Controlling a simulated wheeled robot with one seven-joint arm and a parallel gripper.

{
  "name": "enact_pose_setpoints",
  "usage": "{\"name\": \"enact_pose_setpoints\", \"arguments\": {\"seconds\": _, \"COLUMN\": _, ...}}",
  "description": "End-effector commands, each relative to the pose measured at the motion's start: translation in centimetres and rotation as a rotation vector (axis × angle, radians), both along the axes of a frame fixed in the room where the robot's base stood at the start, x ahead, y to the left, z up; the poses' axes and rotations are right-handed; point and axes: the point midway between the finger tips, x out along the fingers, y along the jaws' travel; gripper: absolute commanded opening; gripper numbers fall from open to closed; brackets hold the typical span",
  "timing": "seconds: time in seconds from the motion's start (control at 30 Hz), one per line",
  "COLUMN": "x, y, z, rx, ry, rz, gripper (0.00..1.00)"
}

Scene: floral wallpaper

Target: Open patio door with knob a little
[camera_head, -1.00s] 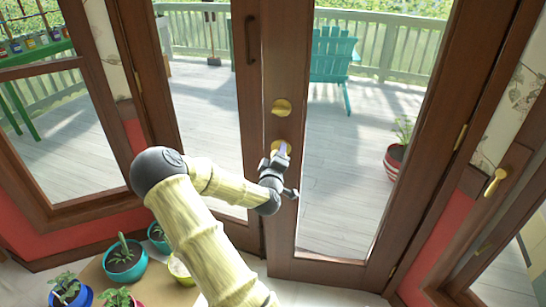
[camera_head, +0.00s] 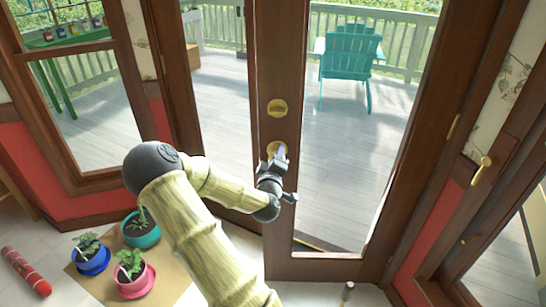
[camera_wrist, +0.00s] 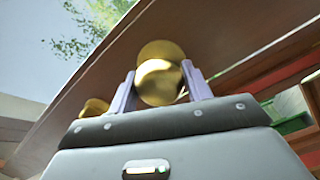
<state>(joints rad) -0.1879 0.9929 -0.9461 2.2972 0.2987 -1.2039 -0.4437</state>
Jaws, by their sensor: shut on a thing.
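The patio door (camera_head: 277,70) is a brown wooden frame with a large glass pane. Its round brass knob (camera_head: 277,148) sits below a round brass lock plate (camera_head: 278,108). My gripper (camera_head: 276,158) is at the knob. In the wrist view the knob (camera_wrist: 159,82) is between the two pale fingers of my gripper (camera_wrist: 160,90), which is shut on it. A second brass piece (camera_wrist: 95,107) shows to the left there. A brass threshold strip (camera_head: 315,242) shows through the glass near the door's bottom, so the door looks slightly ajar towards me.
Potted plants in teal (camera_head: 142,238), blue (camera_head: 91,266) and pink (camera_head: 134,285) pots stand on a tan mat at lower left. A red roll (camera_head: 26,271) lies farther left. A wall handle (camera_head: 481,170) is at right. A teal chair (camera_head: 349,58) stands outside.

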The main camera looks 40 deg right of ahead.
Motion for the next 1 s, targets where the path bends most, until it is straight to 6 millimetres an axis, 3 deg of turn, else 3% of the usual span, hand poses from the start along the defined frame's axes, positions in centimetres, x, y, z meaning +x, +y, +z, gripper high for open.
{"name": "enact_pose_setpoints", "arguments": {"seconds": 0.4, "x": -0.50, "y": -0.10, "z": -0.05, "rx": 0.001, "ry": 0.001, "rz": -0.016, "gripper": 0.08}}
{"name": "enact_pose_setpoints", "arguments": {"seconds": 0.43, "x": -0.49, "y": -0.10, "z": -0.04, "rx": 0.001, "ry": 0.001, "rz": -0.016, "gripper": 0.51}}
{"name": "enact_pose_setpoints", "arguments": {"seconds": 0.53, "x": -0.48, "y": -0.12, "z": -0.04, "rx": 0.001, "ry": 0.000, "rz": -0.015, "gripper": 0.70}}
{"name": "enact_pose_setpoints", "arguments": {"seconds": 1.0, "x": -1.26, "y": 0.68, "z": -0.02, "rx": 0.002, "ry": 0.000, "rz": -0.016, "gripper": 0.70}}
